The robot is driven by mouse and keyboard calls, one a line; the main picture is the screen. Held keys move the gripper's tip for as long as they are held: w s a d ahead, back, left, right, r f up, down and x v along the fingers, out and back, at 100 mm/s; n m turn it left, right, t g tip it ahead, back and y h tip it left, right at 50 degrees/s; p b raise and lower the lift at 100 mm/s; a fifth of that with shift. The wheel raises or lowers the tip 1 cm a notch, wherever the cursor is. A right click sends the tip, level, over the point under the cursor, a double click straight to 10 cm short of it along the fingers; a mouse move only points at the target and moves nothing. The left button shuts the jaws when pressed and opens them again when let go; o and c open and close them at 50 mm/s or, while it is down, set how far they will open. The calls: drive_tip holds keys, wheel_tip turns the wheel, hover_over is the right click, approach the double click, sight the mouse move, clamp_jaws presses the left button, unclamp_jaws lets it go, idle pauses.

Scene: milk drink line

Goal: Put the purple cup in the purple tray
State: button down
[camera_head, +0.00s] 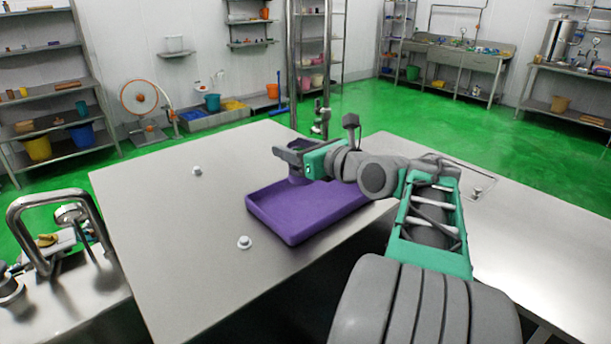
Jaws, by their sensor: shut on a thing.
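The purple tray (290,225) lies on the steel table, right of its middle. My gripper (291,154) is above the tray's far left part, with my arm reaching in from the right. It is shut on the purple cup (297,180), which shows just below the jaws. Most of the cup is hidden by my gripper. The cup is over the tray area; whether its base touches the tray floor I cannot tell. My arm hides part of the tray's right and far side.
The steel table (150,210) is bare on the left except for two small metal knobs (197,171), (244,242). A vertical metal post (295,65) stands behind the table. Another steel surface (540,240) extends right.

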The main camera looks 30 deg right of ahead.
drive_tip(key=w+d+f, duration=0.1)
drive_tip(key=d+f, duration=0.1)
drive_tip(key=f, duration=0.1)
drive_tip(key=w+d+f, duration=0.2)
drive_tip(key=f, duration=0.1)
drive_tip(key=w+d+f, duration=0.1)
drive_tip(key=f, duration=0.3)
drive_tip(key=shift+w+d, duration=0.2)
drive_tip(key=shift+d, duration=0.2)
drive_tip(key=c, duration=0.6)
unclamp_jaws()
drive_tip(key=shift+f, duration=0.15)
drive_tip(key=shift+o, duration=0.2)
